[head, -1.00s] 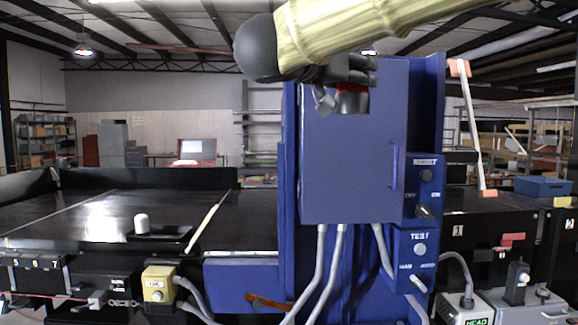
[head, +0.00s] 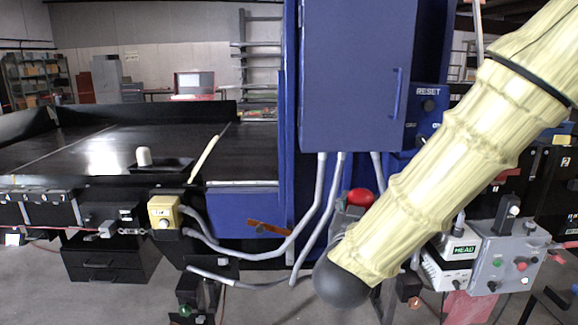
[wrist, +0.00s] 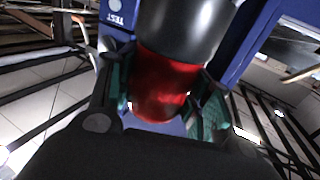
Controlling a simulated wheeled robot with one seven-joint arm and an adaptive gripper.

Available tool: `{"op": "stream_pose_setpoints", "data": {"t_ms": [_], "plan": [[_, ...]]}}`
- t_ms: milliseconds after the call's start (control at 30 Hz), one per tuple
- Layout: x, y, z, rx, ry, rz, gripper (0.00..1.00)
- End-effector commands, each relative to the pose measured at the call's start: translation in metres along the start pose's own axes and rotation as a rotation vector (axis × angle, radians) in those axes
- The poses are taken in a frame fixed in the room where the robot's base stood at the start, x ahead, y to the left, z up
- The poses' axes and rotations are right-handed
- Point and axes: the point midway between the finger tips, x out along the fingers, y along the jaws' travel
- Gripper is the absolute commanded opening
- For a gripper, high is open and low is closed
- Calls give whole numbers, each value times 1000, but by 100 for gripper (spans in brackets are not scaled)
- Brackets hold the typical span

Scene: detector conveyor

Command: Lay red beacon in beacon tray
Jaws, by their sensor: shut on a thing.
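My gripper (wrist: 158,95) is shut on the red beacon (wrist: 165,85), which has a glossy red part and a black part in the wrist view. In the head view the beacon's red dome (head: 360,197) points up, in front of the lower blue cabinet. My gripper (head: 350,215) there is mostly hidden behind my arm. A flat dark tray (head: 178,165), apparently the beacon tray, lies on the black conveyor to the left, well apart from my gripper. A small cream domed piece (head: 143,156) stands at its left end.
A yellow box (head: 164,212) is on the conveyor's front edge. Grey control boxes (head: 510,250) stand at the right. The conveyor surface (head: 90,150) is largely clear.

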Motion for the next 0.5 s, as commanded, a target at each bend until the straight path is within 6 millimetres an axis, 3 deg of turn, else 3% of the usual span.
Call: {"op": "stream_pose_setpoints", "data": {"t_ms": [100, 500], "plan": [[0, 3, 37, -6, -5, -31, 20], [0, 10, 134, -4, -3, -122, 20]]}}
